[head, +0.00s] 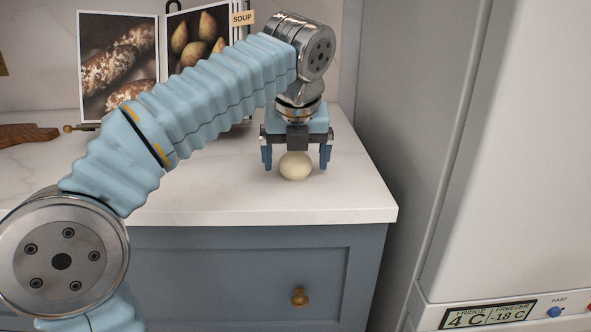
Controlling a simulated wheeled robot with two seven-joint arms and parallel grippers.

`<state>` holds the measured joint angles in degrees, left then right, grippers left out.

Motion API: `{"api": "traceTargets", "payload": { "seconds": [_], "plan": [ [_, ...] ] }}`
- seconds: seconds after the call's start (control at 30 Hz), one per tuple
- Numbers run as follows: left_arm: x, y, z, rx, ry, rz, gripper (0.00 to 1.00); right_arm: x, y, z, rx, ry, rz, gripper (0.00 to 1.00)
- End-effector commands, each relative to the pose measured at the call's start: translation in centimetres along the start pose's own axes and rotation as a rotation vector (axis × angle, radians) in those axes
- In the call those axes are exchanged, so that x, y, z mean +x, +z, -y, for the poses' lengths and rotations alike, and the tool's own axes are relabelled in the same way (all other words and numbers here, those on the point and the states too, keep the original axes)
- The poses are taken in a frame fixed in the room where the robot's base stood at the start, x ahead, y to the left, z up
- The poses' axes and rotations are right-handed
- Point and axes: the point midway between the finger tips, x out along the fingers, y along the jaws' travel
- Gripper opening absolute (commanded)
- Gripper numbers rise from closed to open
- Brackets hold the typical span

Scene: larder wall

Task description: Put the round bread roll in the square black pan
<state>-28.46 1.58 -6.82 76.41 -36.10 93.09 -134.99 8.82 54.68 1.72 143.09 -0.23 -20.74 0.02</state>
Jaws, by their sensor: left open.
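A pale round bread roll (295,166) sits on the white counter near its right end. My left gripper (297,160) points down over the roll, its two blue fingers apart, one on each side of it. Small gaps seem to show between the fingers and the roll. I see no square black pan in this view; my left arm covers part of the counter. My right gripper is not in view.
The white counter (225,205) ends at the right, beside a tall white fridge (510,150). A cookbook with food photos (115,60) stands at the back. A wooden board (25,134) lies at the far left. The counter's front is clear.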

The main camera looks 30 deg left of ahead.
Motion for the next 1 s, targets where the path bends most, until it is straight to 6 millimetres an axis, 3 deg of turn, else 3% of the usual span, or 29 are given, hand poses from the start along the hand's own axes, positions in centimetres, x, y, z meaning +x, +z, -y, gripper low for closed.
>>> {"api": "traceTargets", "payload": {
  "seconds": [0.1, 0.3, 0.7, 0.77, 1.0],
  "plan": [
    [0.94, -0.05, -0.03, 0.000, -0.001, 0.000, 0.92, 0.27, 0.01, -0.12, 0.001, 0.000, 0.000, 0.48],
    [0.94, -0.01, -0.03, 0.000, -0.001, 0.000, 0.92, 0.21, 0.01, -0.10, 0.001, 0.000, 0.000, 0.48],
    [0.92, -0.02, -0.02, 0.000, -0.001, 0.000, 0.33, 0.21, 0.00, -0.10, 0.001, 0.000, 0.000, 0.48],
    [0.91, -0.01, -0.02, 0.000, -0.001, 0.000, 0.27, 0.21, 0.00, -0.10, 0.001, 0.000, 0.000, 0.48],
    [0.83, 0.01, 0.03, 0.000, -0.001, 0.000, 0.27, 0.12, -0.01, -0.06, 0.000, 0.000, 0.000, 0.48]
  ]
}}
